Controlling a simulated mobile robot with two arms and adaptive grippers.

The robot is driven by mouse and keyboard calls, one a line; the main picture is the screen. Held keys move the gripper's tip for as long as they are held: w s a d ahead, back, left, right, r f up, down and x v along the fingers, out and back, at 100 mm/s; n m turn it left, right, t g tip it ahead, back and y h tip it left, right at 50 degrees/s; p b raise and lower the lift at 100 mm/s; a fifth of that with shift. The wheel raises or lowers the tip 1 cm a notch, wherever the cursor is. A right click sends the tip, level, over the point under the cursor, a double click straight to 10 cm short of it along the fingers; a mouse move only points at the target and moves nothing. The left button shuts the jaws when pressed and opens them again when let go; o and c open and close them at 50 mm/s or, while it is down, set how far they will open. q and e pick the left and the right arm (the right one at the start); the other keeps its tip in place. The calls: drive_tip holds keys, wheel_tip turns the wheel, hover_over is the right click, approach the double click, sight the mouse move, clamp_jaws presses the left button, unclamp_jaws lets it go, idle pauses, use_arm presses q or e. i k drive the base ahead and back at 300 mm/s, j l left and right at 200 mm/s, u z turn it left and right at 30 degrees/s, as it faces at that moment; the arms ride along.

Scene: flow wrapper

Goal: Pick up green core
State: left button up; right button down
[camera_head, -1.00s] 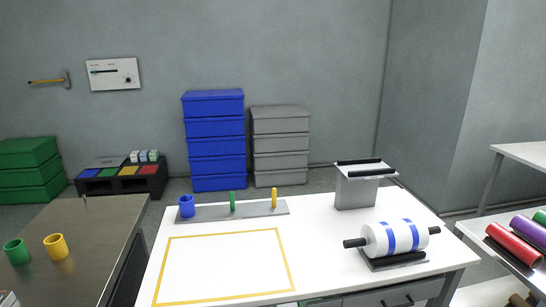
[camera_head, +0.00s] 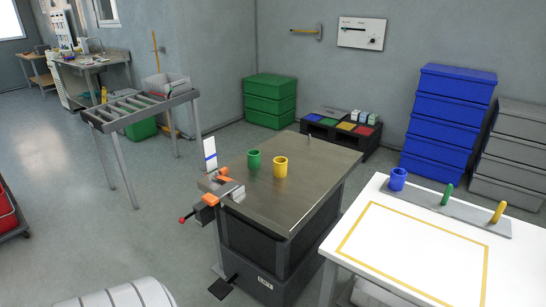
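The green core (camera_head: 254,159) is a short hollow cylinder standing upright on the dark metal-topped workbench (camera_head: 318,166). A yellow core (camera_head: 280,167) stands just right of it, close by. A blue core (camera_head: 398,179) stands on the grey peg strip at the back of the white table, by a green peg (camera_head: 447,194) and a yellow peg (camera_head: 498,212). Neither of my grippers shows in the head view.
An orange and black clamp-like device (camera_head: 222,188) is at the bench's left corner. The white table (camera_head: 350,262) with a yellow outlined area stands close on the right. A roller conveyor (camera_head: 140,108) is at the back left. Open floor (camera_head: 120,235) lies left of the bench.

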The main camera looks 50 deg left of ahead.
sight(254, 159)
drive_tip(key=u, duration=1.75)
